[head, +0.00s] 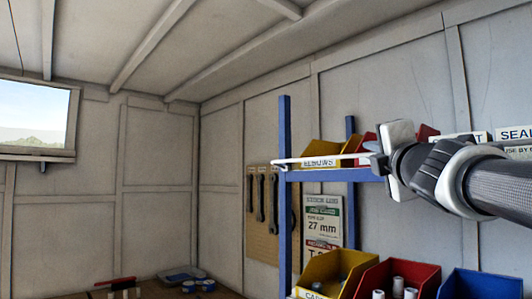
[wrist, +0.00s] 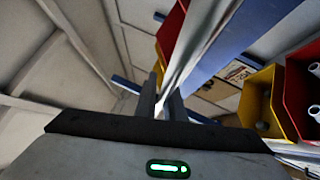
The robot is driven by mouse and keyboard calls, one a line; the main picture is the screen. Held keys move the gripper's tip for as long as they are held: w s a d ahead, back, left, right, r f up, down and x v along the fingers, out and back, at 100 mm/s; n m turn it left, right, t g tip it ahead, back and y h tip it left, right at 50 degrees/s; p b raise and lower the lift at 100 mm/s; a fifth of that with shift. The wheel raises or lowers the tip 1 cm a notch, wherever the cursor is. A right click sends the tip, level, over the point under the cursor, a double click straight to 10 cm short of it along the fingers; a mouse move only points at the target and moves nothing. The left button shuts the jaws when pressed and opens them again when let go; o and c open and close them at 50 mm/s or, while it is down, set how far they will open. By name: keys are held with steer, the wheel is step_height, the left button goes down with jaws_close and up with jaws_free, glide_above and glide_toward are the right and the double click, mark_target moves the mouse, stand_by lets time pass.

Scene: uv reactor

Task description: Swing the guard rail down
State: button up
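The guard rail (head: 335,158) is a thin white bar running across the front of the upper blue shelf, slightly above the shelf's front edge. Its left end is at the blue upright. My gripper (head: 377,162) is at the rail's visible right part, and my arm hides what lies farther right. In the wrist view the rail (wrist: 190,45) runs between the two dark fingers of my gripper (wrist: 163,98), which sit close on both sides of it. The contact itself is partly hidden.
The blue rack (head: 285,220) holds yellow and red bins (head: 325,148) behind the rail. Lower yellow, red and blue bins (head: 400,280) hold small parts. Wrenches (head: 262,198) hang on a board at the left. Free room lies in front of the rack.

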steer(key=o, duration=0.3)
